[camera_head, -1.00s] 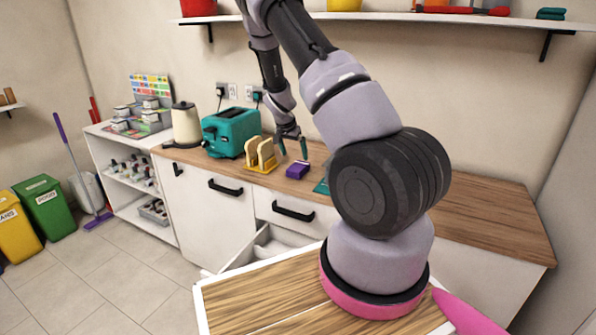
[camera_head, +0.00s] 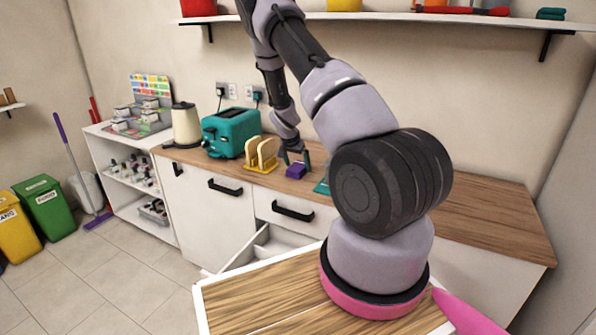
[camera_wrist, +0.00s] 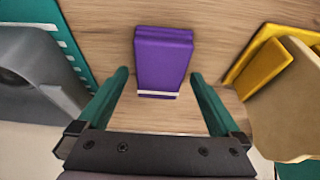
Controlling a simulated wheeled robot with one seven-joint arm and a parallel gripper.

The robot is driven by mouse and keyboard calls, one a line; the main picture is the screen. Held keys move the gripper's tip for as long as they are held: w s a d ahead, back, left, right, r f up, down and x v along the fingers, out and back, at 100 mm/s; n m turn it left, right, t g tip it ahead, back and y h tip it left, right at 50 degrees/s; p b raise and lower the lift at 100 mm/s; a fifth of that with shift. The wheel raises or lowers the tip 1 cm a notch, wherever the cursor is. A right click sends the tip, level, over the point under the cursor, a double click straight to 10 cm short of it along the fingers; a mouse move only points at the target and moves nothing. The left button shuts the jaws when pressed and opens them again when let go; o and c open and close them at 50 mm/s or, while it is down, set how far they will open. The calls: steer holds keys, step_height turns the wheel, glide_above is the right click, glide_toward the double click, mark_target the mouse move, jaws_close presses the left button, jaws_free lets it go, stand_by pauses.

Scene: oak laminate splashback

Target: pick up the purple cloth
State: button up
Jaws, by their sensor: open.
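The purple cloth (camera_head: 295,171) is a small folded block on the wooden counter, right of the toast rack. In the wrist view the purple cloth (camera_wrist: 163,60) lies ahead, with a white band along its near edge. My gripper (camera_head: 295,158) is over the cloth. In the wrist view my gripper (camera_wrist: 158,80) is open, its two teal fingers apart with the cloth's near end between and just beyond their tips. I cannot tell how far above the counter the tips are.
A yellow rack (camera_head: 262,166) with bread slices stands close left of the cloth, beside a teal toaster (camera_head: 231,132) and a cream kettle (camera_head: 186,125). A teal item (camera_head: 322,186) lies to the right. A drawer (camera_head: 265,248) below is open. The counter's right part (camera_head: 490,215) is clear.

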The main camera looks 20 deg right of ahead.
mark_target(297, 167)
steer(key=shift+f, duration=0.2)
stand_by(0.4)
steer(key=c, duration=1.2)
step_height(297, 167, up, 10)
steer(key=shift+r, duration=0.25)
steer(key=shift+c, duration=0.2)
